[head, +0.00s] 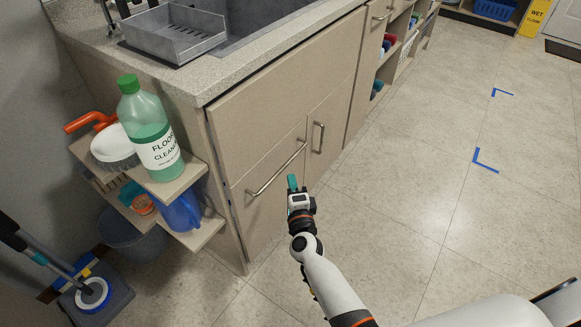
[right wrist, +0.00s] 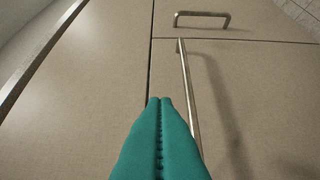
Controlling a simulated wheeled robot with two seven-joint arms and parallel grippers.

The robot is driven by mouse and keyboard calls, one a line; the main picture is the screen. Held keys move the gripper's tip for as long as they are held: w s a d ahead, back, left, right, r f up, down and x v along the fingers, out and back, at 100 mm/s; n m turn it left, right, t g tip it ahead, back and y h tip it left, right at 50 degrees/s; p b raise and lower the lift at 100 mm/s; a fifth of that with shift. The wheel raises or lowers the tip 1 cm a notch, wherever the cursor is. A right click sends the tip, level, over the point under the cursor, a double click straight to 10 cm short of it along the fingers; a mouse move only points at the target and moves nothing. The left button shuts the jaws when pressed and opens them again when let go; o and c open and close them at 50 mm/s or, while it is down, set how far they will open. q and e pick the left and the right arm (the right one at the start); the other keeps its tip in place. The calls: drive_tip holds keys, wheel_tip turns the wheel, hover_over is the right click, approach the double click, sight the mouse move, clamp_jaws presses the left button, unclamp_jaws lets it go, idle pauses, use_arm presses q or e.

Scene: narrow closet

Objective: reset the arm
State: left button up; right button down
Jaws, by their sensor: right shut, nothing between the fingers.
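My right gripper (head: 292,183) is in front of the beige sink cabinet (head: 228,120), close to its doors. Its teal fingers are together with nothing between them. In the right wrist view the shut fingertips (right wrist: 160,101) point at the cabinet front, beside the long metal handle (right wrist: 187,90). I cannot tell whether they touch it. The same long handle (head: 277,169) shows in the head view to the left of the gripper. A shorter handle (head: 318,138) is on the neighbouring door, which looks closed. My left gripper is not in view.
A side shelf at left holds a floor cleaner bottle (head: 150,125), a brush (head: 113,147) and a blue jug (head: 182,211). A grey bucket (head: 133,240) and a mop (head: 92,294) stand below.

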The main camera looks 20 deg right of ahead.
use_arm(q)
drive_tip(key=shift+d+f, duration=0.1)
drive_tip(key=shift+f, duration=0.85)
use_arm(e)
drive_tip(key=s, duration=0.3)
drive_tip(key=shift+s+a, duration=0.15)
drive_tip(key=shift+s, duration=0.2)
